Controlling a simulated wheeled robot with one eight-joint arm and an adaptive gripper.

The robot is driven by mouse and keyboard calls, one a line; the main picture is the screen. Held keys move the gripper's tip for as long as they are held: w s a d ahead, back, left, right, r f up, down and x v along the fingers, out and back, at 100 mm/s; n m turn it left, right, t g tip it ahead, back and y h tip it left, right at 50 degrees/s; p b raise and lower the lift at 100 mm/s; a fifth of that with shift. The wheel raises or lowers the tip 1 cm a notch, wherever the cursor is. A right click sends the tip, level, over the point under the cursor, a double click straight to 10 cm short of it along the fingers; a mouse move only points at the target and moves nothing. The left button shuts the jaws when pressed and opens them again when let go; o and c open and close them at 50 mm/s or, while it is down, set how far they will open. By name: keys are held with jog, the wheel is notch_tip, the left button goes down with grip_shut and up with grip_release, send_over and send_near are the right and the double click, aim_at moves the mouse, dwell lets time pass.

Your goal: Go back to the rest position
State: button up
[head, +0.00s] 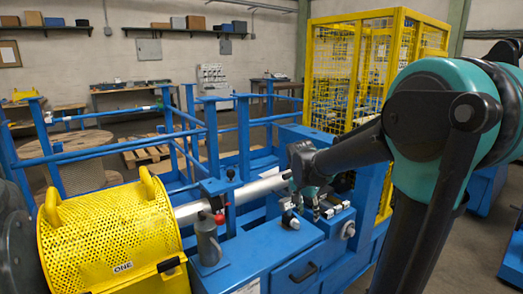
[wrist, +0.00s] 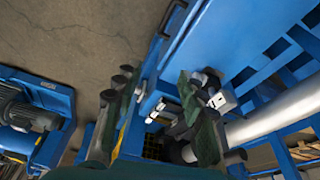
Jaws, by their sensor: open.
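My gripper (head: 308,205) hangs at the end of my arm above the blue machine bed, pointing down, close to the small white-and-black fittings on its top. In the wrist view my gripper (wrist: 160,108) shows two dark green fingers spread apart, with nothing held between them. The fittings (wrist: 208,90) show behind the right finger, and part of them is hidden by it. I cannot tell whether a finger touches them.
A grey shaft (head: 232,199) runs from a yellow perforated guard (head: 108,232) towards my gripper. Blue rails (head: 215,135) stand behind, and a yellow mesh cage (head: 345,75) stands at the back. Bare floor (wrist: 75,35) shows beside the machine in the wrist view.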

jog(key=s+d+f+n+t+y, duration=0.1)
jog(key=s+f+n, duration=0.3)
jog(key=s, duration=0.5)
jog(key=s+d+f+n+y, duration=0.1)
jog(key=s+f+n, duration=0.3)
jog(key=s+f, duration=0.3)
jog(key=shift+s+d+t, duration=0.4)
jog(key=shift+s, duration=0.65)
